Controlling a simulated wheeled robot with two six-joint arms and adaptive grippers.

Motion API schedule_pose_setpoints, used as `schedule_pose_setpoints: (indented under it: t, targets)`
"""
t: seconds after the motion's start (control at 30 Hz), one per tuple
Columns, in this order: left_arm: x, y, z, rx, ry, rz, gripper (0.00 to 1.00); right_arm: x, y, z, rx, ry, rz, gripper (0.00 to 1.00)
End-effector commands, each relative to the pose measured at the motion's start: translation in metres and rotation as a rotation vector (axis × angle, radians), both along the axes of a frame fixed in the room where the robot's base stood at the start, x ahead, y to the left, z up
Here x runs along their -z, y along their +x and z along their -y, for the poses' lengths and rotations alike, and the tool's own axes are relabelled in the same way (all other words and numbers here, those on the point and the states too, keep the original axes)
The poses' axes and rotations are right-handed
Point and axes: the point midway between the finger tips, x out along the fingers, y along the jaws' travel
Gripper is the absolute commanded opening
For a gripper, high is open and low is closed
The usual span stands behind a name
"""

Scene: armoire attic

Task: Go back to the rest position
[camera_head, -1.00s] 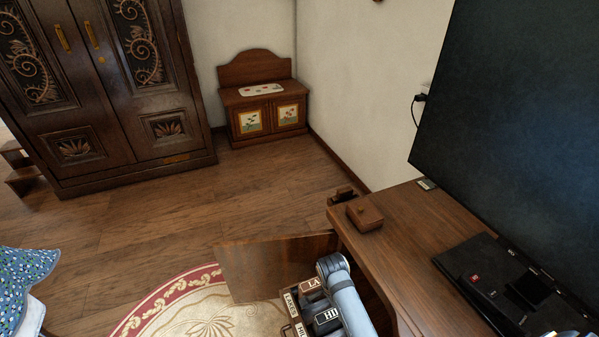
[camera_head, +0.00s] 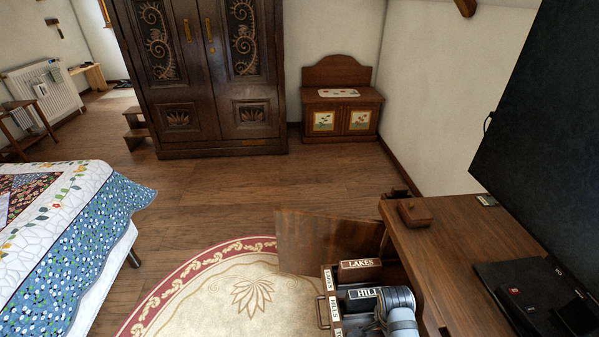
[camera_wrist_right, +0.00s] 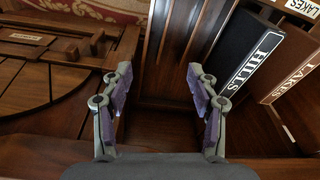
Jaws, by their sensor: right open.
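My right arm (camera_head: 400,318) comes in at the bottom of the head view, over a pulled-out drawer (camera_head: 324,312) in the desk. Its gripper is hidden there. In the right wrist view my right gripper (camera_wrist_right: 158,84) is open, its two fingers apart with nothing between them. Beyond the fingers are wooden slats and a black divider labelled HILLS (camera_wrist_right: 252,66), which stands just right of the right finger. My left gripper is not in view.
The drawer's LAKES divider (camera_head: 360,264) is behind the arm. An open door panel (camera_head: 328,243) juts left from the desk (camera_head: 460,238). A small wooden box (camera_head: 414,212) sits on the desk beside a dark screen (camera_head: 540,130). A bed (camera_head: 90,225) is left; floor between is open.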

Motion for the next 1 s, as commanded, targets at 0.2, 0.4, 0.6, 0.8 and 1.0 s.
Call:
schedule_pose_setpoints:
  t: [0.2, 0.4, 0.6, 0.8, 1.0]
  targets:
    - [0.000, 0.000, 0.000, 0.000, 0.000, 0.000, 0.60, -0.017, -0.015, 0.008, -0.249, -0.016, 0.016, 0.60]
    - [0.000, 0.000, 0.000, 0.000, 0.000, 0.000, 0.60, -0.040, -0.031, 0.012, -0.536, -0.046, 0.034, 0.60]
    - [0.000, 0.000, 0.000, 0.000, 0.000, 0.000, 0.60, -0.066, -0.048, 0.013, -0.831, -0.090, 0.049, 0.60]
    - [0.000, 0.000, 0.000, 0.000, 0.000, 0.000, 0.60, -0.094, -0.063, 0.009, -1.123, -0.145, 0.062, 0.60]
    - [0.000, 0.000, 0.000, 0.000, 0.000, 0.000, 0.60, -0.115, -0.076, 0.003, -1.378, -0.200, 0.070, 0.60]
